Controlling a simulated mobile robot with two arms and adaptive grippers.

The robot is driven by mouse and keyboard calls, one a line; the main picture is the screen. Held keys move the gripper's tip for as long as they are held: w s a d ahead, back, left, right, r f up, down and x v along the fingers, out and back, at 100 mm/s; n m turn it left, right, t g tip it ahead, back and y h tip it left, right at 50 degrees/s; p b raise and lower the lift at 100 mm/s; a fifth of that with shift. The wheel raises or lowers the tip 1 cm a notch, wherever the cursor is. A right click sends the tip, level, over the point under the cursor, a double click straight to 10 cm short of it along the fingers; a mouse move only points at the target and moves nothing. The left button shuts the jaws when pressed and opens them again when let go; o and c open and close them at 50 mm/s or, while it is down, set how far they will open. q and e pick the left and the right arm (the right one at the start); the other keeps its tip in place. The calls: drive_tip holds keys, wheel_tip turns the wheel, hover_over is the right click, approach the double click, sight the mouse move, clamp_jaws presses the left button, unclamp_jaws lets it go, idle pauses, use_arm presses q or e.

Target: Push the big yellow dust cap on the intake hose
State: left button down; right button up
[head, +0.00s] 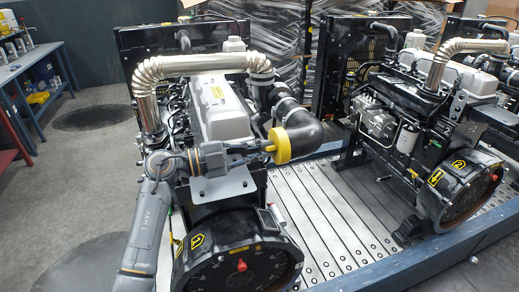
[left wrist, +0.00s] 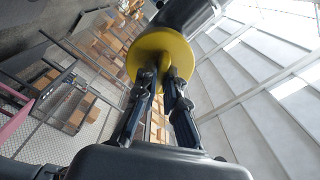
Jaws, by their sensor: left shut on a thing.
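The big yellow dust cap (head: 279,145) is at the open end of the black intake hose (head: 304,130), on the near engine. In the left wrist view the yellow cap (left wrist: 150,48) stands in front of the dark hose (left wrist: 190,14) and lines up with it roughly. I cannot tell how far it is seated. My left gripper (head: 264,147) is shut on the cap's near-side knob, coming from the left. In the left wrist view both fingers of the left gripper (left wrist: 165,76) close in on the cap's middle. My right gripper is not in view.
A silver wrapped exhaust pipe (head: 195,64) arches over the engine behind my arm. A grey plate (head: 222,186) lies just below the gripper. A second engine (head: 420,120) stands on the right. A blue workbench (head: 35,62) is at the far left, with open floor between.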

use_arm(q)
drive_tip(key=shift+d+p, duration=0.15)
drive_tip(key=shift+p, duration=0.2)
drive_tip(key=c, duration=1.4)
unclamp_jaws()
drive_tip(key=shift+o, duration=0.2)
drive_tip(key=shift+c, duration=0.3)
drive_tip(key=shift+p+v, duration=0.3)
drive_tip(key=shift+v, duration=0.55)
drive_tip(key=p+v, duration=0.1)
drive_tip(key=v, duration=0.4)
drive_tip(key=shift+a, duration=0.2)
drive_tip(key=shift+r, duration=0.1)
